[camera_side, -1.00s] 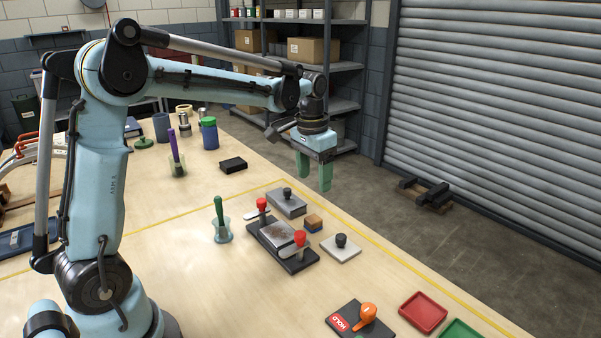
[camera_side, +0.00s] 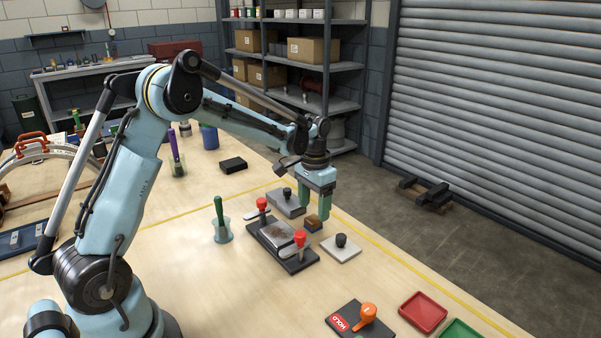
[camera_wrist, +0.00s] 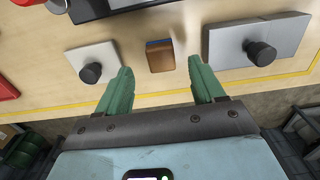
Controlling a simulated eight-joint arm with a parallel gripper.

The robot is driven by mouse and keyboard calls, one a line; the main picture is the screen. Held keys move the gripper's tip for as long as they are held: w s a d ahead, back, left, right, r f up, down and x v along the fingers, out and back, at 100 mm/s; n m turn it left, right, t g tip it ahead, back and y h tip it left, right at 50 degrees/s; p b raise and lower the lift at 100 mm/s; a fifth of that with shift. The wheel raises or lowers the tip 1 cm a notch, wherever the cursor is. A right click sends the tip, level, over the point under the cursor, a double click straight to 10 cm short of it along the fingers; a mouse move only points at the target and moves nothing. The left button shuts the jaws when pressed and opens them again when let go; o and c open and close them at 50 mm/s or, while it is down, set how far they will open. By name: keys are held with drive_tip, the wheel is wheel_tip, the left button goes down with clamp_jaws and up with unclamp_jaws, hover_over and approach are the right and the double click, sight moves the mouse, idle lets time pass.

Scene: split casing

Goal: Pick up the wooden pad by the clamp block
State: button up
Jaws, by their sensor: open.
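The wooden pad (camera_side: 312,225) is a small brown block with a blue underside, lying on the bench beside the clamp block. It also shows in the wrist view (camera_wrist: 160,60), centred between my fingers. The clamp block (camera_side: 297,264) is a dark base with a metal plate and two red-knobbed clamps; part of it shows at the top of the wrist view. My gripper (camera_side: 314,212) has green fingers pointing down, spread apart and empty. It is close over the pad, and the fingertips partly cover the pad in the side view.
Light metal plates with black knobs lie on either side of the pad: one behind (camera_side: 284,205) and one in front (camera_side: 341,250). A green-handled tool stands in a clear cup (camera_side: 222,231) to the left. The bench edge with a yellow line runs close to the pad's right.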

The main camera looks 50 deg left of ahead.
sight(313, 218)
wheel_tip(313, 218, down, 4)
drive_tip(key=shift+a+f, duration=0.1)
drive_tip(key=shift+f, duration=0.1)
drive_tip(key=c, duration=1.1)
